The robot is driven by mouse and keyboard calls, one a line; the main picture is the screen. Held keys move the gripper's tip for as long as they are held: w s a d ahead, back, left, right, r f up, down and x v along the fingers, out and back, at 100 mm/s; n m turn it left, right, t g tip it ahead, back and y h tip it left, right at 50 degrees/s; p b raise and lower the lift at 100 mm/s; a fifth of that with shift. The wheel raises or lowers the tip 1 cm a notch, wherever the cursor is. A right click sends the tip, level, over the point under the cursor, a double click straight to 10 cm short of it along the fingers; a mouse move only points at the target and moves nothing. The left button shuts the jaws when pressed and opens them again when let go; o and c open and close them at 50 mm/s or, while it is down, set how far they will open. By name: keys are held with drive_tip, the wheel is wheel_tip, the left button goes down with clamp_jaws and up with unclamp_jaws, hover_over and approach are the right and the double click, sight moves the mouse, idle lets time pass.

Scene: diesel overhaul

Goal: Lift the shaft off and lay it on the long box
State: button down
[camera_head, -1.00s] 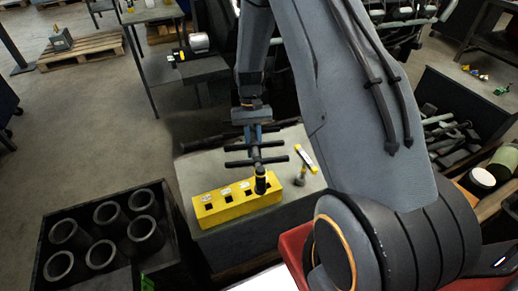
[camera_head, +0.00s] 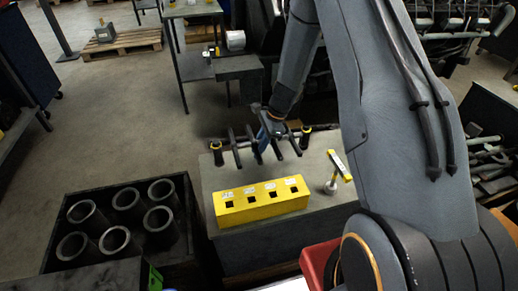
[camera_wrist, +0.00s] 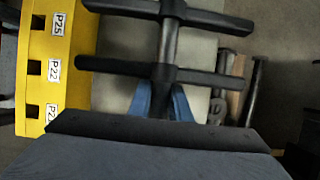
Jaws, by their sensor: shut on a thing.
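The dark shaft (camera_head: 238,157), with several crossbars and what look like dark, yellow-banded end pieces, runs roughly across the picture in the head view. My gripper (camera_head: 263,138) is shut on it near its middle, with the shaft apparently above the grey bench top. In the wrist view my blue fingers (camera_wrist: 162,100) straddle the shaft (camera_wrist: 167,45) between the crossbars. A long yellow box (camera_head: 262,203) with a row of square holes and labels lies along the bench's front edge; it also shows at the left of the wrist view (camera_wrist: 62,95). The gap beneath the shaft is unclear.
The grey bench (camera_head: 232,258) carries a yellow-and-white-headed tool (camera_head: 339,166) on the right. A dark crate (camera_head: 190,195) with several grey cylinders stands front left. A metal table (camera_head: 196,12) stands behind. Bare bench top shows between the yellow box and the shaft.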

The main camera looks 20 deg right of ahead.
drive_tip(key=shift+f+b, duration=1.95)
drive_tip(key=shift+f, duration=0.95)
drive_tip(key=c, duration=1.6)
unclamp_jaws()
drive_tip(key=shift+o, duration=0.2)
